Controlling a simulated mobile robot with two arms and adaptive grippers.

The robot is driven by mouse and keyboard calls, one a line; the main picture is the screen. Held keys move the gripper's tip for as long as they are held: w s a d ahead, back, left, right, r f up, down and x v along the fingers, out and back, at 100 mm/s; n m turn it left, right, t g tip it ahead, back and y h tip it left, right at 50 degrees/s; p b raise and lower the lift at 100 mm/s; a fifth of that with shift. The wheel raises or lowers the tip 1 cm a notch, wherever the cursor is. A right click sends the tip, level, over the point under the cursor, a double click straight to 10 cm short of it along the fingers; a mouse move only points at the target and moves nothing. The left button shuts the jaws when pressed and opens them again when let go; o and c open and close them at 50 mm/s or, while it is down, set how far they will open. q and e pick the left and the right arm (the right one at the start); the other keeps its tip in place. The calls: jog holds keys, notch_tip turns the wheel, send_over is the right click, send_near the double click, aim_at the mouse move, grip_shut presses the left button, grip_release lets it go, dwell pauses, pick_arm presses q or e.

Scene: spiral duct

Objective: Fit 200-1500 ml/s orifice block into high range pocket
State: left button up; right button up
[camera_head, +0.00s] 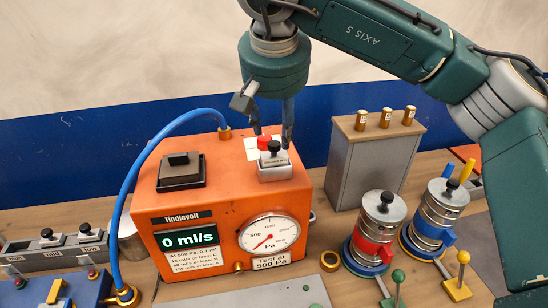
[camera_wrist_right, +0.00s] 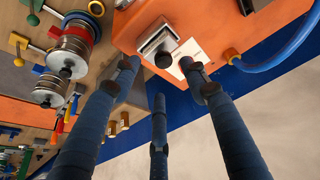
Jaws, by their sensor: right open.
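A silver block with a black knob (camera_head: 274,160) sits at the top right of the orange tester (camera_head: 215,195); whether it is fully seated, and its range marking, I cannot tell. It also shows in the right wrist view (camera_wrist_right: 158,40), its knob between the fingertips in the picture. My right gripper (camera_head: 271,137) is open just above and behind this block, its fingers pointing down; it holds nothing visible. A dark square fitting with a black top (camera_head: 181,170) is at the tester's top left. My left gripper is not in view.
A blue hose (camera_head: 150,150) arches over the tester's left side. A grey box with brass pegs (camera_head: 372,155) and two ringed cylinders (camera_head: 378,225) stand right. The display (camera_head: 188,240) reads 0 ml/s.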

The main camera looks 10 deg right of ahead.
aim_at(274, 142)
jog(key=p+x, duration=0.1)
jog(key=x, duration=0.1)
jog(key=p+x, duration=0.2)
jog(key=shift+w+a+f, duration=0.2)
jog(key=shift+w, duration=0.3)
jog(key=shift+w+d+f+p, duration=0.1)
jog(key=shift+w+f+p, duration=0.15)
jog(key=shift+f, duration=0.2)
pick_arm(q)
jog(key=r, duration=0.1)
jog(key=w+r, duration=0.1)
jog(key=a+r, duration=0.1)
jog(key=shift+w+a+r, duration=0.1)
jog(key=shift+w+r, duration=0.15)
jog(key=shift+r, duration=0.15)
pick_arm(e)
jog(key=shift+s+r, duration=0.1)
grip_shut()
